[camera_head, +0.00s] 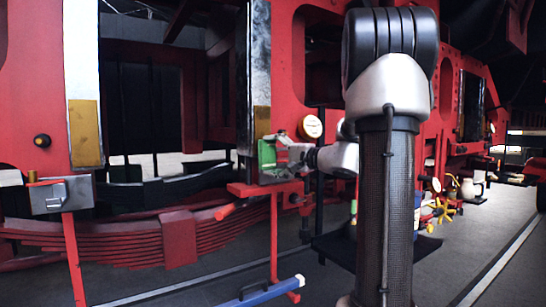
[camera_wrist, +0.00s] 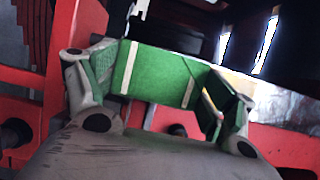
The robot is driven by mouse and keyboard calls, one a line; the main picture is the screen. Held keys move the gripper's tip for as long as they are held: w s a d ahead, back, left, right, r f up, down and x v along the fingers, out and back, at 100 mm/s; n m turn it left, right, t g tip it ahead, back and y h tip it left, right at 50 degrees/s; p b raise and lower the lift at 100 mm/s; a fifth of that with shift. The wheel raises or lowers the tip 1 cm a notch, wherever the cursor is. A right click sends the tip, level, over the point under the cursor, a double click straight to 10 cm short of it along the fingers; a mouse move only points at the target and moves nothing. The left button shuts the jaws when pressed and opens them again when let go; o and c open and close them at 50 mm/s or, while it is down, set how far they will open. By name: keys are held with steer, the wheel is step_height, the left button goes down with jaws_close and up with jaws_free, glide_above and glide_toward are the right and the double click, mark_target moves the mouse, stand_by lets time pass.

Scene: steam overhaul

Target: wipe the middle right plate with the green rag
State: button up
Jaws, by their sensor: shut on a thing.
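The green rag (camera_head: 266,153) is held in my gripper (camera_head: 280,152), just below the brass-coloured plate (camera_head: 262,121) on the pale upright right of the frame opening. In the wrist view the rag (camera_wrist: 163,74) is a green block with white stripes spanning between the two fingers of my gripper (camera_wrist: 160,85). Whether the rag touches the upright or the plate cannot be told. A second brass-coloured plate (camera_head: 85,134) is on the left upright. Another brownish plate (camera_head: 460,124) shows farther right, behind my arm. The wrist view shows no plate clearly.
A red bracket (camera_head: 265,189) juts out below my gripper. A grey box with an orange handle (camera_head: 60,195) stands at left. A red leaf spring (camera_head: 178,240) runs low. A round gauge (camera_head: 312,127) sits beside my arm.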

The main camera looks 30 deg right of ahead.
mark_target(272, 142)
steer(key=shift+w, duration=0.6)
steer(key=shift+s+r, duration=0.1)
steer(key=shift+r, duration=7.75)
steer(key=shift+f, duration=7.85)
steer(key=shift+s, duration=2.8)
steer(key=shift+s, duration=0.1)
